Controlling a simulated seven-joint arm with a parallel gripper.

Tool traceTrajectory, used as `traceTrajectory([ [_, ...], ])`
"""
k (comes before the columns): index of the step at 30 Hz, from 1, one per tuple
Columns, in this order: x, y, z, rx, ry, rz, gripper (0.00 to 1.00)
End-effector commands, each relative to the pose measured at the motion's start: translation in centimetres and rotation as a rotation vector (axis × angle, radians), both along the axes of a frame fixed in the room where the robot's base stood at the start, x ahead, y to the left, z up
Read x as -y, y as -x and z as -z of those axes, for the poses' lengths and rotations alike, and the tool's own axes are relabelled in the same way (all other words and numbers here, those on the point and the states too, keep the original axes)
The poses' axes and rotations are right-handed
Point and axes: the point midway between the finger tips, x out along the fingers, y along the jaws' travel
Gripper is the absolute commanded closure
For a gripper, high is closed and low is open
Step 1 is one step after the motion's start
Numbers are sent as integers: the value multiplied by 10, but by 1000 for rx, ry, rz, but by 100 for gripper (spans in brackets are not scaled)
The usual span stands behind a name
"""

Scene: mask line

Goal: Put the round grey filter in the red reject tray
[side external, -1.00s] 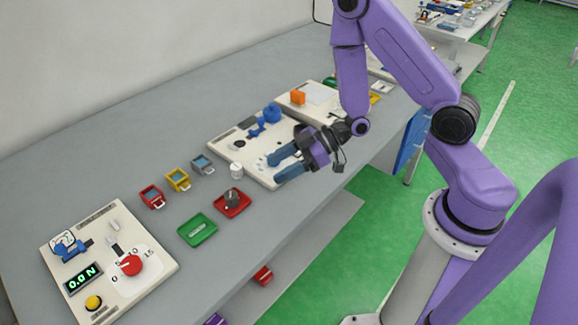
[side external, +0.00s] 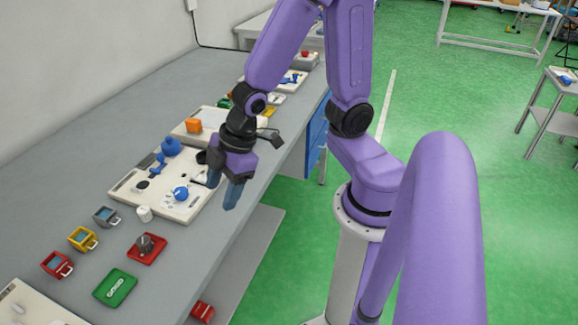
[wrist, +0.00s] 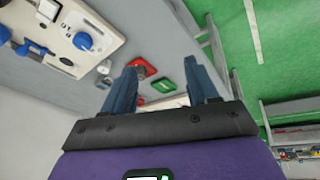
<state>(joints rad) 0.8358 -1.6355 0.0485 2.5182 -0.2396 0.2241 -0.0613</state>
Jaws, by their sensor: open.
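The red tray (side external: 136,254) lies on the bench, left of my gripper and lower in the side view. A dark grey, roundish piece (side external: 146,243) stands in it; it looks like the grey filter, but its shape is too small to be sure. The red tray (wrist: 151,72) also shows in the wrist view, between my fingers and far below. My gripper (side external: 232,195) is open, with nothing between its blue fingers. It hangs near the bench's front edge, right of the white board, well apart from the tray. Both fingers show in the wrist view (wrist: 162,82).
A green tray (side external: 128,295) with a pale piece in it lies nearer the camera. Grey (side external: 105,216), yellow (side external: 82,239) and red (side external: 57,265) bins and a white cylinder (side external: 144,214) stand nearby. The white board (side external: 180,208) carries a blue knob (side external: 181,193).

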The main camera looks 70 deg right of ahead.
Motion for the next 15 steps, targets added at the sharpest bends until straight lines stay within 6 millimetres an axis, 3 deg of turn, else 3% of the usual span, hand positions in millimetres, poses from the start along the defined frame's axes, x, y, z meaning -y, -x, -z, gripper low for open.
traceTrajectory([
  [3,7,41,-23,-76,56,5,41],
  [9,27,101,-48,-208,144,-3,41],
  [15,38,126,-58,-269,187,-15,41],
])
